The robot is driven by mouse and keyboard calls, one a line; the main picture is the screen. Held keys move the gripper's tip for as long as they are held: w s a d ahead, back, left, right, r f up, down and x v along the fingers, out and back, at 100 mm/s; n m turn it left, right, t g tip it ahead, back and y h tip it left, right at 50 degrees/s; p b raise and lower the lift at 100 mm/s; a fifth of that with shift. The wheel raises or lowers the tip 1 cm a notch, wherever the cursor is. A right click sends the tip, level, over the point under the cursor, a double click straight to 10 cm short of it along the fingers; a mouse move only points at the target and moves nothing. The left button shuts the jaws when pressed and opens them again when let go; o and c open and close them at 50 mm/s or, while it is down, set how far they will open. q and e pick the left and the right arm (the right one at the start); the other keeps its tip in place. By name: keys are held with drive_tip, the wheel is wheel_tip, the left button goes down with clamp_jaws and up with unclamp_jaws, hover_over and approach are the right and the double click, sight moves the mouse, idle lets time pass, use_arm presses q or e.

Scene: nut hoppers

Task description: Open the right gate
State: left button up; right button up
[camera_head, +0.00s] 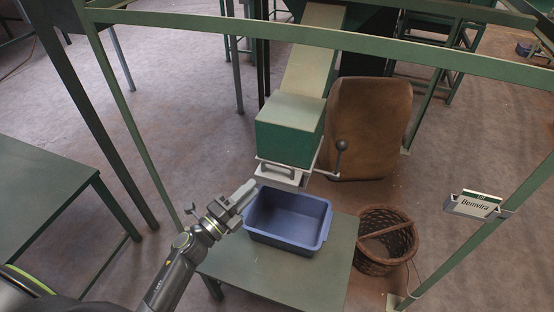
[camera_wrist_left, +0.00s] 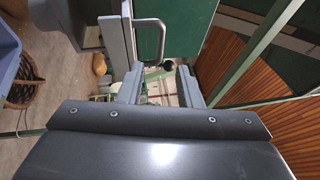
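A green hopper box (camera_head: 288,130) hangs from the frame, with a pale sliding gate (camera_head: 281,177) and a grey handle (camera_head: 277,170) at its lower front. A lever with a dark knob (camera_head: 341,146) stands at its right side. Only this one gate shows clearly. My left gripper (camera_head: 248,190) is just left of and below the gate, above the blue bin's left rim. In the left wrist view its two fingers (camera_wrist_left: 160,88) are apart with nothing between them. The U-shaped handle (camera_wrist_left: 160,40) lies beyond the fingertips, apparently not gripped. My right gripper is not in view.
A blue bin (camera_head: 250,232) stands on a green table (camera_head: 335,272) under the hopper. A wicker basket (camera_head: 385,262) and a brown sack (camera_head: 368,125) are on the right. Green frame posts (camera_head: 124,125) and a sign (camera_head: 474,205) border the area. Another table (camera_head: 40,200) is at left.

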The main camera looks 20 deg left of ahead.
sight(277, 163)
use_arm(q)
drive_tip(key=p+x, duration=0.1)
drive_tip(key=x, duration=1)
drive_tip(key=shift+w+p, duration=0.1)
drive_tip(key=shift+p, duration=0.25)
drive_tip(key=shift+c, duration=0.3)
clamp_jaws()
